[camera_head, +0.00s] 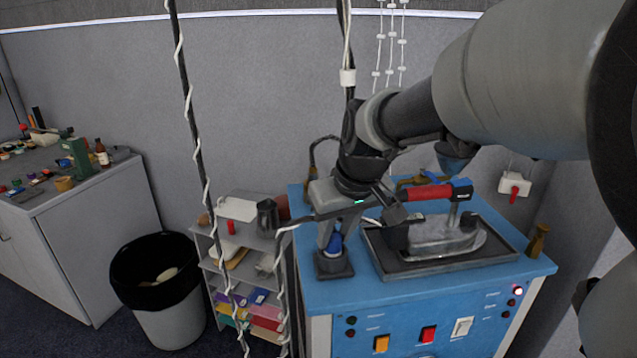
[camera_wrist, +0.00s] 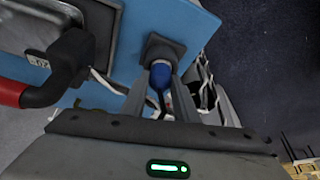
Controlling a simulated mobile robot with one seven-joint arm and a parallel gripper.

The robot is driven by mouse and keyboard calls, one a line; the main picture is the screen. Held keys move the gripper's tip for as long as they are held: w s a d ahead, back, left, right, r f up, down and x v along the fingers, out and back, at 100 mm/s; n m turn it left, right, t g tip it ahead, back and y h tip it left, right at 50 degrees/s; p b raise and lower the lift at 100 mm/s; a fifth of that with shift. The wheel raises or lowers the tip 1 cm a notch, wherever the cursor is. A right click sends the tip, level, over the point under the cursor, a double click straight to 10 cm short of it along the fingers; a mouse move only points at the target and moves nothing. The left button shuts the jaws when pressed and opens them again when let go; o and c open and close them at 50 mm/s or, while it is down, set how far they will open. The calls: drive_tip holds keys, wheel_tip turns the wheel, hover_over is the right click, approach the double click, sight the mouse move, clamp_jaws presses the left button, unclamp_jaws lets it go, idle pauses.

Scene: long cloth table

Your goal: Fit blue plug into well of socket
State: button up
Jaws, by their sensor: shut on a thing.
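The blue plug (camera_head: 334,243) is between the fingers of my gripper (camera_head: 331,234), which is shut on it and points down. In the wrist view, the blue plug (camera_wrist: 160,72) shows between the fingertips of my gripper (camera_wrist: 159,82), with a dark cable running back from it. The dark square socket (camera_head: 335,268) sits on the blue table top, directly below the plug. It also shows in the wrist view (camera_wrist: 163,46), with the plug's front end at its well. The well is hidden, so I cannot tell how deep the plug sits.
A metal tray (camera_head: 398,266) holding a red-handled tool (camera_head: 428,192) stands close right of the socket on the blue bench (camera_head: 340,300). A white-wrapped cable (camera_head: 196,130) hangs at left. A shelf of small items (camera_head: 250,290) and a black-lined bin (camera_head: 165,300) stand left.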

drive_tip(key=shift+f, duration=0.1)
drive_tip(key=o, duration=1.1)
